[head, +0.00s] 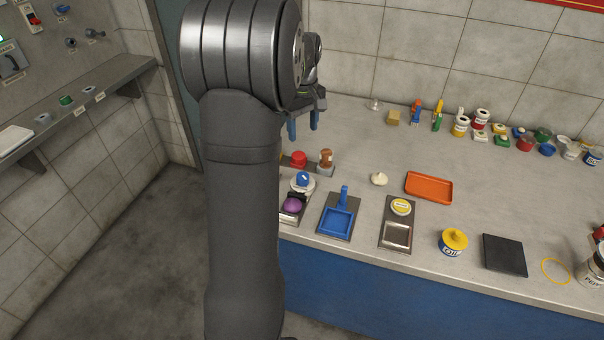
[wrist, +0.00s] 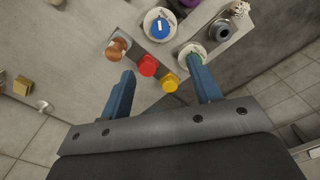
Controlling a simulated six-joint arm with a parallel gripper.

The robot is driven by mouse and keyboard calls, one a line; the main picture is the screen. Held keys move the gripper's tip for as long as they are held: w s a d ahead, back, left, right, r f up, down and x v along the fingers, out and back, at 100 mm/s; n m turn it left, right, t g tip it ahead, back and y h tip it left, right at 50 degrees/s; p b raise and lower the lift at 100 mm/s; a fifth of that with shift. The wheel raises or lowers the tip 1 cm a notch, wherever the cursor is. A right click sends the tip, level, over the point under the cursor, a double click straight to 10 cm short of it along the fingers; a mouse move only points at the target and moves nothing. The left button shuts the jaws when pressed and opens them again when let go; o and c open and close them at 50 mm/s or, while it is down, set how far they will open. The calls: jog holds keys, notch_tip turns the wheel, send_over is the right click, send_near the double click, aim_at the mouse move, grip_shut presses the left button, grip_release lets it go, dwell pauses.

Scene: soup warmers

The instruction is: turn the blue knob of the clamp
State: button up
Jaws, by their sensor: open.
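A blue knob (head: 303,179) sits on a round white dial (head: 309,186) near the front left of the counter. The blue knob also shows in the wrist view (wrist: 160,28), at the top centre beyond my fingertips. I cannot make out a clamp body around it. My gripper (head: 303,127) is open and empty, with two blue fingers pointing down above the counter, behind the blue knob. In the wrist view my gripper (wrist: 161,67) has its fingers spread, with a red knob (wrist: 148,65) seen between them. My arm hides part of the counter's left end in the head view.
A brown knob (head: 326,156) and a purple ball (head: 292,204) are close to the blue knob. In the wrist view, a yellow button (wrist: 170,82) and a green-topped dial (wrist: 192,54) lie near my fingers.

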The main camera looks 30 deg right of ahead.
aim_at(303, 176)
notch_tip(303, 176, down, 18)
jog(key=n, duration=0.3)
jog(key=shift+n, duration=0.4)
jog(key=c, duration=1)
